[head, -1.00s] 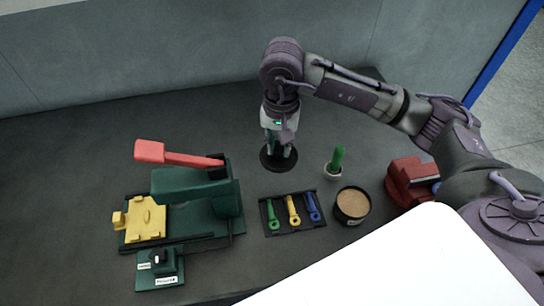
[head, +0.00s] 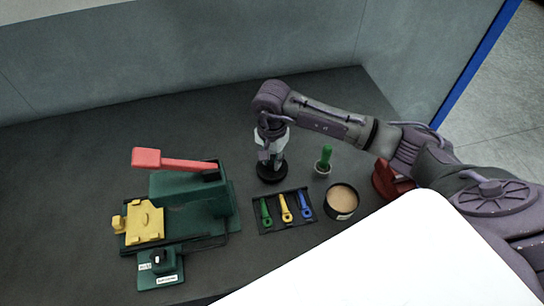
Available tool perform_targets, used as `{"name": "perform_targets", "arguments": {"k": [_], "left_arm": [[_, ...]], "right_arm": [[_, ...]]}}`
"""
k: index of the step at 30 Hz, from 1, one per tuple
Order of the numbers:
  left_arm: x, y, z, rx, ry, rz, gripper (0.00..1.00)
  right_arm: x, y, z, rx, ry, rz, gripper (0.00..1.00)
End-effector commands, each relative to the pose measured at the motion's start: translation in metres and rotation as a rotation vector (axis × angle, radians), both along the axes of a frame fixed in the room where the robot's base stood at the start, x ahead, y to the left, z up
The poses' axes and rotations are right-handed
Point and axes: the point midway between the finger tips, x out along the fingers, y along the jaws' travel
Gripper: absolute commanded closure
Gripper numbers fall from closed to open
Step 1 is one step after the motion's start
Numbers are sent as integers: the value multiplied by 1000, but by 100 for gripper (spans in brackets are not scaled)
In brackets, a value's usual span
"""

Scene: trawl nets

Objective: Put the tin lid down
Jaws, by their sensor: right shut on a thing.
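The tin lid (head: 272,175) is a dark round disc in the head view, behind the tray of coloured tools. My right gripper (head: 271,160) points down and is shut on the lid from above, hiding part of its top. The lid looks level and at or close to the table; I cannot tell whether it touches. The open tin (head: 342,199), dark-walled with tan contents, stands to the right and nearer to me. My left gripper is not in view.
A black tray (head: 262,228) holds green, yellow and blue tools. A green press (head: 190,198) with a red lever is at left; a red object (head: 388,181) is at right. The table's back left is clear.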

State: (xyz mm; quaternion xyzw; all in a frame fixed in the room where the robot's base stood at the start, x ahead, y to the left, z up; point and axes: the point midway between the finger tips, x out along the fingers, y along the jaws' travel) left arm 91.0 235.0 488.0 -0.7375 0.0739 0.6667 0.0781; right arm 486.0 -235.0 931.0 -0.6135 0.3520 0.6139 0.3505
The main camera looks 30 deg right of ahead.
Motion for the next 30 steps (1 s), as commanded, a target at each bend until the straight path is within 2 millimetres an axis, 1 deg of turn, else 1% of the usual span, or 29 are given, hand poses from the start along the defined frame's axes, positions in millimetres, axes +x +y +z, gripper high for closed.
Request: {"name": "perform_targets", "arguments": {"k": [2,7,12,13,15,17,25,28,30], "left_arm": [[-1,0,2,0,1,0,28],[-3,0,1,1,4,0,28],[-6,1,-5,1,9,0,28],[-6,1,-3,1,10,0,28],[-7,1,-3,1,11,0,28],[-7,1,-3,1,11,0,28],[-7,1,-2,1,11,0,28],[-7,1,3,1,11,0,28],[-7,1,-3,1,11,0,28]], "right_arm": [[0,0,-4,1,-1,1,100],[0,0,-4,0,-2,1,100],[0,0,-9,0,-2,1,100],[0,0,-7,0,-2,1,71],[0,0,-7,0,-2,1,59],[0,0,-7,0,-1,1,51],[0,0,-6,0,-1,1,51],[0,0,-2,1,-2,1,51],[2,0,3,-1,-5,1,51]]}}
